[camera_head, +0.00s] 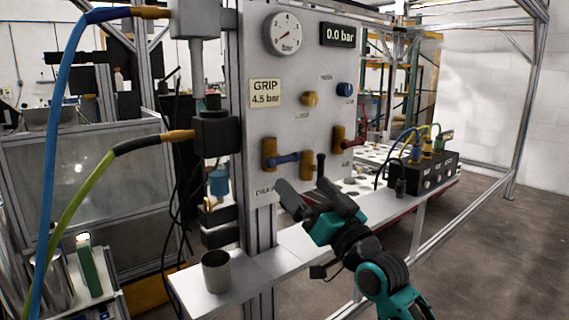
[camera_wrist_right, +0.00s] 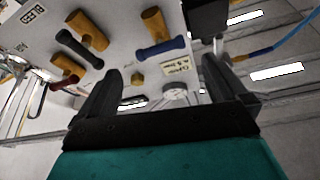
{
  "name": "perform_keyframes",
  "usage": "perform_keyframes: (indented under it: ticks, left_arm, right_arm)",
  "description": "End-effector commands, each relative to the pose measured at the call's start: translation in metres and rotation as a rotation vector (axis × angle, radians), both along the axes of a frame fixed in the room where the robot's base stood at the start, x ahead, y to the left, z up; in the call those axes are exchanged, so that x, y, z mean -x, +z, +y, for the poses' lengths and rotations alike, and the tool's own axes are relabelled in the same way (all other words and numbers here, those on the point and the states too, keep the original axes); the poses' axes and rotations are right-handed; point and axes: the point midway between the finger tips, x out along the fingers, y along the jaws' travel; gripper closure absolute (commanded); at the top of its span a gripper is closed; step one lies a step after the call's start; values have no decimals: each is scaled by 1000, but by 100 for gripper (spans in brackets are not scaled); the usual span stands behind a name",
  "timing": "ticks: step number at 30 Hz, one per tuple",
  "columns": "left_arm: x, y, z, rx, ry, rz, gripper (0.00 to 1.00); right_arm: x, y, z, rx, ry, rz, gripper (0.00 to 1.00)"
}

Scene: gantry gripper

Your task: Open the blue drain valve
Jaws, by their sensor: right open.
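The blue drain valve (camera_head: 285,158) is on the lower part of the grey upright panel in the head view, with a brass body and a blue lever lying nearly level. It also shows at the top of the right wrist view (camera_wrist_right: 162,48). My right gripper (camera_head: 302,183) is open and empty, just below and in front of the valve, apart from it as far as I can tell. In the right wrist view its two dark fingers (camera_wrist_right: 165,70) stand wide apart, with the valve beyond and between them. My left gripper is not in view.
A red-lever valve (camera_head: 347,141) and a black lever (camera_head: 320,165) sit right of the blue valve. Above are a brass knob (camera_head: 310,99), a gauge (camera_head: 283,33) and a 0.0 bar display (camera_head: 340,34). A grey cup (camera_head: 216,272) stands on the shelf below.

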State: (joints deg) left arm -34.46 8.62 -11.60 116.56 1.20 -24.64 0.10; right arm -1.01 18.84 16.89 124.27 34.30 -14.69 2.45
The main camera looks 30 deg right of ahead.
Motion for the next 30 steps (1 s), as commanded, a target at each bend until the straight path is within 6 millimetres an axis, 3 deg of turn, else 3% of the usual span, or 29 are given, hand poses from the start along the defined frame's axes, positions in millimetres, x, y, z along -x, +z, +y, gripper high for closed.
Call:
perform_keyframes:
  ticks: [9,15,28,30]
  left_arm:
    - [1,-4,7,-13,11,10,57]
    - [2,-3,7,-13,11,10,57]
    - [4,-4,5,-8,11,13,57]
    - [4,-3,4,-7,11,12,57]
  right_arm:
    - [-50,22,0,-1,0,-2,0]
    - [-72,29,0,0,0,1,0]
    - [-79,31,0,0,1,3,0]
    - [-79,31,0,0,1,3,7]
